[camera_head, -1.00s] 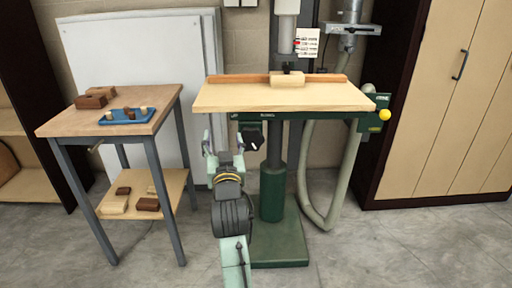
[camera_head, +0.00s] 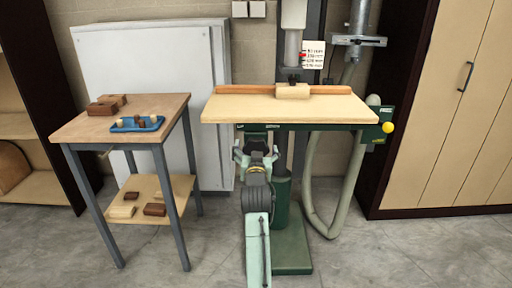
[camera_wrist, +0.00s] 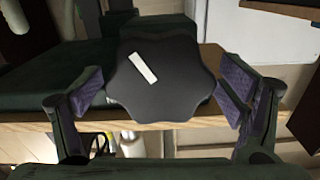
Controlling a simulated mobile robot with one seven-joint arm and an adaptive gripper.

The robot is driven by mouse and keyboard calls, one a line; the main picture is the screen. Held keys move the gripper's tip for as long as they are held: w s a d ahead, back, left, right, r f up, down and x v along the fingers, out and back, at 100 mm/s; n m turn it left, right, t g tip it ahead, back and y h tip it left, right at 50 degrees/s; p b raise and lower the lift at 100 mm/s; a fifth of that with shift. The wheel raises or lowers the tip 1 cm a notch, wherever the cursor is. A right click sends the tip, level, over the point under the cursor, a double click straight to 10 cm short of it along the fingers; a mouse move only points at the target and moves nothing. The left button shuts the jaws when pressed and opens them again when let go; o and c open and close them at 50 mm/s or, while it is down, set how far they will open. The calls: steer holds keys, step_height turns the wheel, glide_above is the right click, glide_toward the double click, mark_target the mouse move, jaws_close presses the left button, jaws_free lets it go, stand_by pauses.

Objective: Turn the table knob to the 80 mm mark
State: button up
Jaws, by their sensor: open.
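The table knob (camera_wrist: 165,85) is a black lobed knob with a white pointer bar, in the middle of the wrist view. The bar slants from upper left to lower right. My gripper (camera_wrist: 160,92) is open, with one purple-padded finger on each side of the knob and a visible gap on the left. In the head view my gripper (camera_head: 256,153) is under the front edge of the machine table (camera_head: 235,108), largely hiding the knob. The white card (camera_head: 313,54) with a red mark stands behind the table; its writing is too small to read.
A side bench (camera_head: 85,124) on the left holds wooden blocks and a blue tray (camera_head: 137,124). A grey hose (camera_head: 313,185) hangs to the right of the green column. A yellow ball handle (camera_head: 387,127) sticks out at the table's right end. Open floor lies in front.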

steer(key=shift+w, duration=0.1)
steer(key=shift+c, duration=0.4)
steer(key=c, duration=1.1)
